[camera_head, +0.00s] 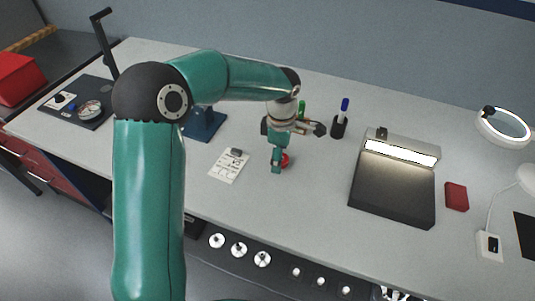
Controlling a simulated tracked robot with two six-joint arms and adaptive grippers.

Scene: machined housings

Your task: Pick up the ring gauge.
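A small round red object (285,160), which looks like the ring gauge, is on the light grey bench. It is partly hidden behind the fingers of my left gripper (277,168). The gripper points down at it from above, with its fingertips close to the bench. The fingers overlap in this view, so I cannot tell whether they are around the object, beside it or touching it. My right gripper is not in view.
A card (229,166) lies left of the gripper. A pen cup (338,127) stands behind right. A dark plate with a lit lamp (392,190) and a red block (456,197) are right. A black board with a dial (72,110) is far left. Bench (310,215) is clear in front.

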